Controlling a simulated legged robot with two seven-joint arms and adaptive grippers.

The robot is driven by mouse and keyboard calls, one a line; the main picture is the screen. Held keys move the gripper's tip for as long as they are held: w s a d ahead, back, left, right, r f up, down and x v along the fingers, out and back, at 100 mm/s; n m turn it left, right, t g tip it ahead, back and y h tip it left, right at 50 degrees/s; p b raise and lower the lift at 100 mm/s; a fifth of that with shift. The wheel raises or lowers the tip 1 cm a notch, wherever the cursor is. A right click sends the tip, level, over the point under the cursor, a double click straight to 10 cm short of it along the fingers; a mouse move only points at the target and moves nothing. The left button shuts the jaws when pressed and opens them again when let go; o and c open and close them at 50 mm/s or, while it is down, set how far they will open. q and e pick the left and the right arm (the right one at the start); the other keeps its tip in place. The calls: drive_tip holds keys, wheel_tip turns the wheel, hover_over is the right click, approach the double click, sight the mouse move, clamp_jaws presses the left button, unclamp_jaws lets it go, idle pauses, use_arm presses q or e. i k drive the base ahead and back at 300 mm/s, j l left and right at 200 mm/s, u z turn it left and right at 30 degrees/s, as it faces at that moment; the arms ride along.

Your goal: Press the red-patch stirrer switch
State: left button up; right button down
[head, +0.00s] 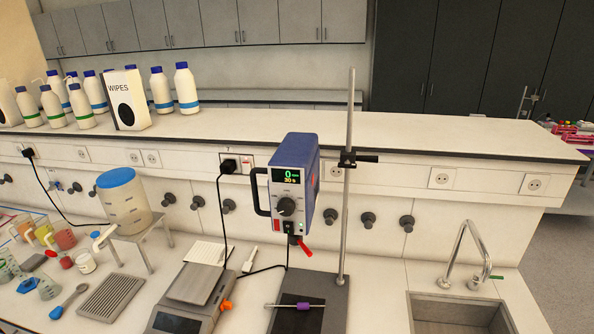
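The overhead stirrer (293,182) is a blue and grey box clamped to an upright metal rod (347,190). Its front has a lit display (288,176) reading 0 and 30 s, a dark round knob (286,206) and a small red patch (277,226) at the lower left. A small green-lit part (289,228) shows at the lower middle. A separate small switch with a red mark (247,161) sits on the wall strip beside a black plug (229,166). Neither gripper is in view.
A balance (190,300) stands left of the stirrer's dark base plate (300,310), and black cables hang between them. A blue-lidded tank (122,205) and beakers stand further left. A sink with a tap (462,250) is at right. White bottles line the raised shelf.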

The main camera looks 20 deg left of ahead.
sight(288, 228)
drive_tip(key=j+z, duration=0.45)
drive_tip(key=j, duration=1.05)
